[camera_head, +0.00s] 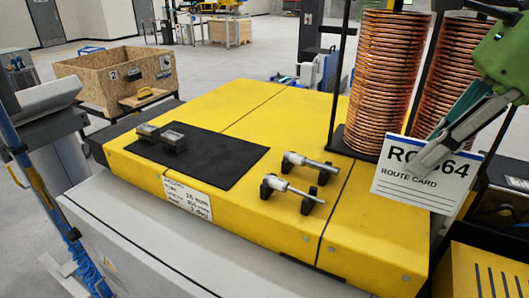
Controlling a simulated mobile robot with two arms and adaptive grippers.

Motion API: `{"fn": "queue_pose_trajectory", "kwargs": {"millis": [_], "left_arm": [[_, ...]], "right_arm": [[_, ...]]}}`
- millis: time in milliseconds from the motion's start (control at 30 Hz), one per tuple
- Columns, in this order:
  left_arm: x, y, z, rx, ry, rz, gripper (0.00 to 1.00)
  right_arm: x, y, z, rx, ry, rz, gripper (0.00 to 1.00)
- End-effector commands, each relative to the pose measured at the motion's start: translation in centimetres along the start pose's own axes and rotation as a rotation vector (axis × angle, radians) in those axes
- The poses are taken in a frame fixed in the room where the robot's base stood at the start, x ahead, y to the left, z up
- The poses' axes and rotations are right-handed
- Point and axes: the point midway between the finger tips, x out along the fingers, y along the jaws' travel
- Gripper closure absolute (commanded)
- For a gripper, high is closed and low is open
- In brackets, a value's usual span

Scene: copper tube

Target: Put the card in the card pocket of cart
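The white route card (418,190) has a blue top edge and the printed words "ROUTE CARD"; part of its large code is covered by my gripper. My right gripper (432,158) comes in from the upper right, green with grey fingers, and is shut on the card's upper part. The card hangs slightly tilted in front of the copper coils (382,85). These coils stand in tall stacks on a black base with dark upright posts (340,75), seemingly the cart. I cannot make out a card pocket. My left gripper is not in view.
A wooden crate (115,80) stands behind left. A yellow slotted box (490,275) is at lower right. Open floor lies beyond.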

Motion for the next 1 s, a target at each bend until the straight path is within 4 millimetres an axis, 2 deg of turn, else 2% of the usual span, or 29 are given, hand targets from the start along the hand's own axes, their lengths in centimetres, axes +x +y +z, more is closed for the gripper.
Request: {"fn": "queue_pose_trajectory", "kwargs": {"millis": [167, 267, 400, 567, 700, 800, 1000], "left_arm": [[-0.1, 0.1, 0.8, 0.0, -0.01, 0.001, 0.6], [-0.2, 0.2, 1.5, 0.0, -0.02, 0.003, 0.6], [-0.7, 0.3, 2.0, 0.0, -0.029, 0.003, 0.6], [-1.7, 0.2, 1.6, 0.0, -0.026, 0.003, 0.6], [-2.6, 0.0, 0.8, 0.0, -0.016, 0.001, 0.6], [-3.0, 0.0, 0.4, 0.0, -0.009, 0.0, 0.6], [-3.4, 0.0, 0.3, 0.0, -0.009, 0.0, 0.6]], "right_arm": [[0.2, -0.3, 0.2, 0.007, 0.002, 0.0, 1.0], [1.3, -1.4, 0.8, 0.005, 0.004, 0.005, 1.0], [3.5, -3.9, 2.4, 0.007, 0.005, 0.008, 1.0], [5.9, -7.0, 4.1, 0.006, 0.005, 0.007, 1.0], [8.9, -8.7, 4.2, 0.008, 0.006, 0.003, 1.0], [10.4, -9.5, 4.4, 0.006, 0.004, 0.001, 1.0], [11.9, -10.3, 4.5, 0.005, 0.002, 0.001, 1.0]]}}
